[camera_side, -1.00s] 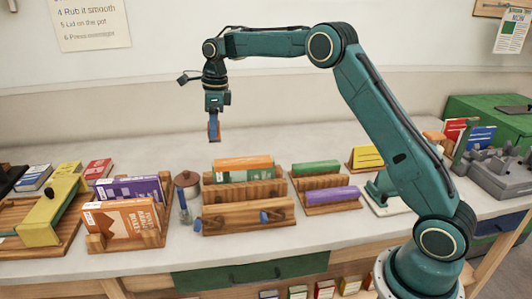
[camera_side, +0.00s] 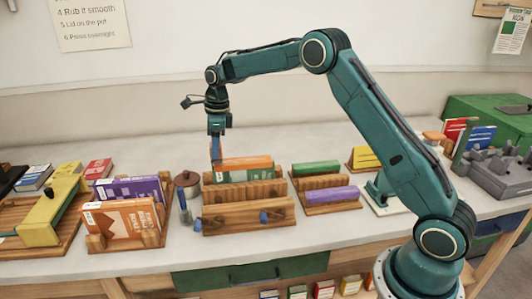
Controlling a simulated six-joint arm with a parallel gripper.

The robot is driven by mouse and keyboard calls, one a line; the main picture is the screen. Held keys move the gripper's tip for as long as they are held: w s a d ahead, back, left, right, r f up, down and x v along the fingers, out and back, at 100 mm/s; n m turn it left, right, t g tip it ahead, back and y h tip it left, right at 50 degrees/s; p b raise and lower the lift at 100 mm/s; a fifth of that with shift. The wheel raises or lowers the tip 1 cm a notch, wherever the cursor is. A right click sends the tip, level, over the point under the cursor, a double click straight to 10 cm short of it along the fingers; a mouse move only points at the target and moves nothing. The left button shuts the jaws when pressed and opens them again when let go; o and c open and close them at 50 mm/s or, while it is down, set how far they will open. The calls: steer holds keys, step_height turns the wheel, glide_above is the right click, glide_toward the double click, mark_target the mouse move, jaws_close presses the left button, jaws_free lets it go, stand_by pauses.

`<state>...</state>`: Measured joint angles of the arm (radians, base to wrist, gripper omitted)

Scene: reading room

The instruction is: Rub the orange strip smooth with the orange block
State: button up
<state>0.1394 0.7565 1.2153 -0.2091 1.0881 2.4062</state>
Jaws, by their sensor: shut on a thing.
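My gripper (camera_side: 216,150) points down with its blue fingers shut on the orange block, which shows only as a thin sliver between and behind the fingers. It is at the left end of the orange strip (camera_side: 245,162), which runs along the top of a book (camera_side: 250,174) held upright in a wooden press (camera_side: 248,216). The block is at about the strip's height. I cannot tell from this view whether it touches the strip.
A rack (camera_side: 333,209) with a green block (camera_side: 316,167) and a purple block (camera_side: 332,193) stands right of the press. A brown pot (camera_side: 187,183) and a blue brush (camera_side: 183,204) stand close on the left. Books in a wooden holder (camera_side: 125,240) are further left.

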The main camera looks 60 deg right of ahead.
steer(key=shift+f, duration=0.7)
steer(key=shift+s+d+f, duration=0.1)
steer(key=shift+s+d, duration=5.45)
steer(key=shift+s, duration=0.15)
steer(key=shift+w+a, duration=5.65)
steer(key=shift+w, duration=0.1)
steer(key=shift+s+d+r, duration=0.1)
steer(key=shift+r, duration=4)
